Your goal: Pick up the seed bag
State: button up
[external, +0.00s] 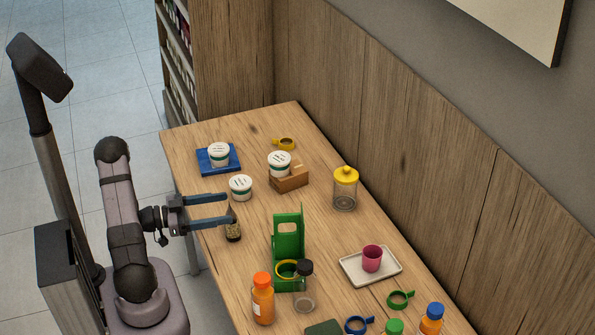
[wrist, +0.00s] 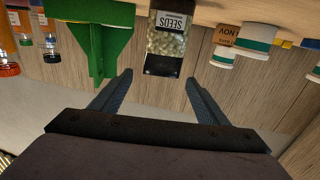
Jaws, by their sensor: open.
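The seed bag (wrist: 167,42) is a small dark-edged packet with a clear window of pale seeds and a "SEEDS" label, seen upside down in the wrist view. In the external view the seed bag (external: 233,232) stands on the table near its left edge, partly hidden by my gripper. My gripper (external: 231,208) is open and empty, its two blue-grey fingers reaching right over the table edge. In the wrist view the fingertips (wrist: 160,78) point toward the bag, which lies ahead of the gap between them. I cannot tell whether the tips reach it.
A green stand (external: 289,238) is close on the right of the bag, with an orange bottle (external: 262,300) and a clear jar (external: 304,292) nearer the camera. White tubs (external: 240,187) stand behind. A tray (external: 388,270) with a pink cup (external: 372,257) is farther right.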

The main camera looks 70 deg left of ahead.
notch_tip(320, 180, down, 6)
jog(key=shift+r, duration=0.1)
jog(key=shift+w+d+r+p, duration=0.1)
jog(key=shift+w+d+p, duration=0.15)
jog(key=shift+w, duration=0.8)
jog(key=shift+w+d+r+p, duration=0.1)
jog(key=shift+w+p, duration=0.2)
jog(key=shift+w, duration=0.7)
jog(key=shift+w+d+r+p, duration=0.1)
jog(key=shift+w+d+p, duration=0.15)
jog(key=shift+w, duration=1.4)
jog(key=shift+c, duration=0.4)
jog(key=c, duration=1.1)
jog(key=shift+o, duration=0.2)
jog(key=shift+r, duration=0.1)
notch_tip(320, 180, up, 10)
